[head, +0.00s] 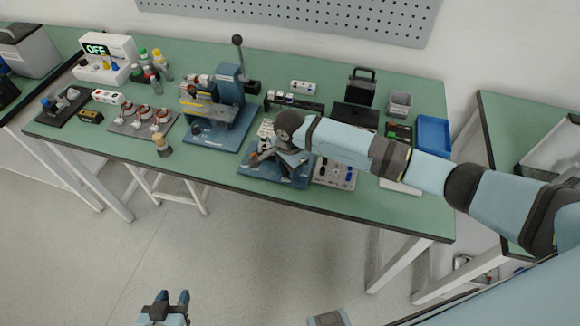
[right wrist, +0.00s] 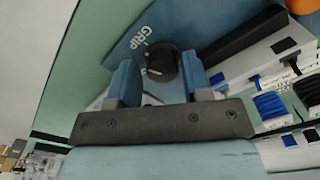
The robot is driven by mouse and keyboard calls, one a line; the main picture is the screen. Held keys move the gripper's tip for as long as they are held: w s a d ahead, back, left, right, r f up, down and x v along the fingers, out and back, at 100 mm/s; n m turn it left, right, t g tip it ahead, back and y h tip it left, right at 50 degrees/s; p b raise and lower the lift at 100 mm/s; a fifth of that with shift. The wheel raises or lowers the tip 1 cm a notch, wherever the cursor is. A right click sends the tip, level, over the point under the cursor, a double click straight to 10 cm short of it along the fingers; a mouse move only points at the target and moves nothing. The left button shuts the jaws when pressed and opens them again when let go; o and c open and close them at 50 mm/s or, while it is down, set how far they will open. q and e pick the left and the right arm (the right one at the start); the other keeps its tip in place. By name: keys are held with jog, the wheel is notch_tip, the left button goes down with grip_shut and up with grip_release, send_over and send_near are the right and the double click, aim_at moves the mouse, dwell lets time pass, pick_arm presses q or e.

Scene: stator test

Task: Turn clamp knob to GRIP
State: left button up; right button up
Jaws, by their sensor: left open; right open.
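The black clamp knob (right wrist: 162,62) shows in the right wrist view on a blue base plate (right wrist: 185,25), with white GRIP lettering beside it. A pale mark shows on the knob's lower part. My right gripper (right wrist: 160,78) is open, with one blue finger on each side of the knob in the picture; I cannot tell whether they touch it. In the head view my right arm reaches over the blue fixture (head: 248,168) at the table's front edge, and the wrist hides the knob. My left gripper (head: 170,300) is open and empty, low in front of the table.
A blue press (head: 228,100) with an upright lever stands left of the fixture. A tray with copper-wound parts (head: 122,128) and a small brush (head: 162,147) lie further left. A panel with connectors (head: 338,176) sits close on the right. A blue bin (head: 433,132) stands at the right end.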

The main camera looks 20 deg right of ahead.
jog(key=shift+w+r, duration=0.1)
notch_tip(320, 180, up, 6)
jog(key=p, duration=0.3)
jog(key=shift+a, duration=0.15)
